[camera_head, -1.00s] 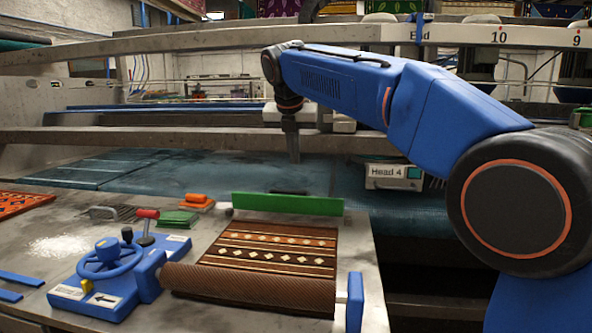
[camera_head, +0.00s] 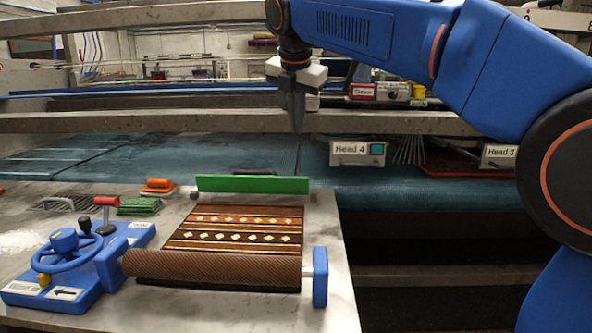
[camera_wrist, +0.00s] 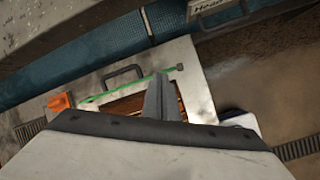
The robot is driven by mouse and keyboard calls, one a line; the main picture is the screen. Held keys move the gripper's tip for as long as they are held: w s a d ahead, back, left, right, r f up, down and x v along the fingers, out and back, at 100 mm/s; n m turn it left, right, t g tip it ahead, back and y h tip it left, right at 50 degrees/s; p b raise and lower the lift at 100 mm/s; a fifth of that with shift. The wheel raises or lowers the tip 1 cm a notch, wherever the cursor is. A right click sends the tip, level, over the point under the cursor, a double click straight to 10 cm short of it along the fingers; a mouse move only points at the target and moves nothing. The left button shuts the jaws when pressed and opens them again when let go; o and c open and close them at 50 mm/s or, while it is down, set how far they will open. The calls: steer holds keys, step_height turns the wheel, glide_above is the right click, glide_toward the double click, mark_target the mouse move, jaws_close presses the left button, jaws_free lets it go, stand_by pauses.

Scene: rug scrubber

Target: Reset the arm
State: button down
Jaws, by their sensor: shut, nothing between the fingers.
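My blue arm (camera_head: 400,45) reaches in from the right in the head view. My gripper (camera_head: 297,128) points down, shut and empty, in front of the blue belt and above the far side of the bench. In the wrist view its closed fingers (camera_wrist: 161,78) show over the patterned rug, touching nothing that I can make out. The rug (camera_head: 240,228) lies on the bench, its near end rolled on a brown roller (camera_head: 215,268). The green bar (camera_head: 252,184) stands at the rug's far edge.
A blue hand-wheel unit (camera_head: 75,258) stands at the left of the bench (camera_head: 200,312). An orange block (camera_head: 157,186), green pads (camera_head: 140,206) and a wire rack lie behind it. Grey rails cross the back. The Head 4 box (camera_head: 358,154) stands on the belt (camera_head: 180,157).

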steer(key=s+d+f+m, duration=0.7)
steer(key=s+d, duration=0.1)
steer(key=d, duration=0.2)
steer(key=s+d+f+m, duration=0.6)
steer(key=s+d+m, duration=0.15)
steer(key=d, duration=0.35)
steer(key=s+d+f+m, duration=0.4)
steer(key=s+f+m, duration=0.3)
steer(key=s+f, duration=0.2)
steer(key=s+d+f+m, duration=0.4)
steer(key=s+f+m, duration=0.4)
steer(key=f, duration=0.5)
steer(key=shift+s+d, duration=0.3)
steer(key=shift+s, duration=0.55)
